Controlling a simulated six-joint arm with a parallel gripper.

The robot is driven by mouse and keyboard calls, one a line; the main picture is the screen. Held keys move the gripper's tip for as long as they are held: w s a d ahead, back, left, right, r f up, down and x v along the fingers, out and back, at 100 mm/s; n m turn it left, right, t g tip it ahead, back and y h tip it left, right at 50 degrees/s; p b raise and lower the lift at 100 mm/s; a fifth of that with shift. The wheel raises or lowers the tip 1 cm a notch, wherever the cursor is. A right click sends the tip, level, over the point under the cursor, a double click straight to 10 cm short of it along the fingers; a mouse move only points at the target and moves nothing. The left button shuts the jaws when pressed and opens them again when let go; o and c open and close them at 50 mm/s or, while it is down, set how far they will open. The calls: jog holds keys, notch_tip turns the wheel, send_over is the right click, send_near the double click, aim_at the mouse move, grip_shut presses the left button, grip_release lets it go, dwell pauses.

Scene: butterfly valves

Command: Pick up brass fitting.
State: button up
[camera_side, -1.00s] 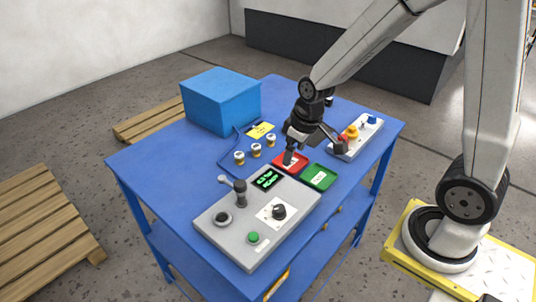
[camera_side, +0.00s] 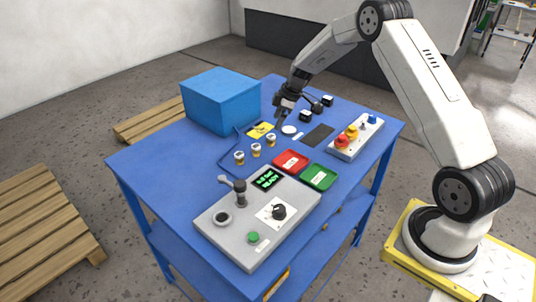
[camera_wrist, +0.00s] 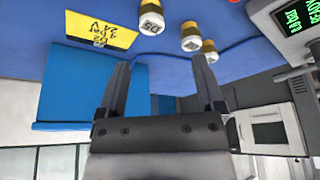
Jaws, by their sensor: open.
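Several small brass fittings with white tops stand in a row on the blue table, the nearest one (camera_side: 239,157) to the left, a middle one (camera_side: 256,150) and a far one (camera_side: 271,139). In the wrist view they show at the top, one (camera_wrist: 151,18) left of the two others (camera_wrist: 190,36) (camera_wrist: 209,50). My gripper (camera_side: 281,118) is above the table beyond the far fitting, near the yellow label (camera_side: 260,130). Its jaws are open and empty in the wrist view (camera_wrist: 162,64), with the fittings beyond the fingertips.
A blue box (camera_side: 220,100) stands at the back left. Red (camera_side: 291,161) and green (camera_side: 319,177) trays lie right of the fittings. The grey test panel (camera_side: 258,218) with a lever is at the front. A button box (camera_side: 356,137) and black cubes (camera_side: 305,116) are at the right and back.

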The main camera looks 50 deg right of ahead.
aim_at(271, 136)
jog(key=shift+w+d+f, duration=0.1)
jog(key=shift+w+f, duration=0.25)
jog(key=shift+f, duration=0.4)
jog(key=shift+w+d+f, duration=0.1)
jog(key=shift+w+f, duration=0.2)
jog(key=shift+f, duration=0.45)
jog(key=shift+x, duration=2.6)
jog(key=shift+s, duration=0.15)
grip_shut()
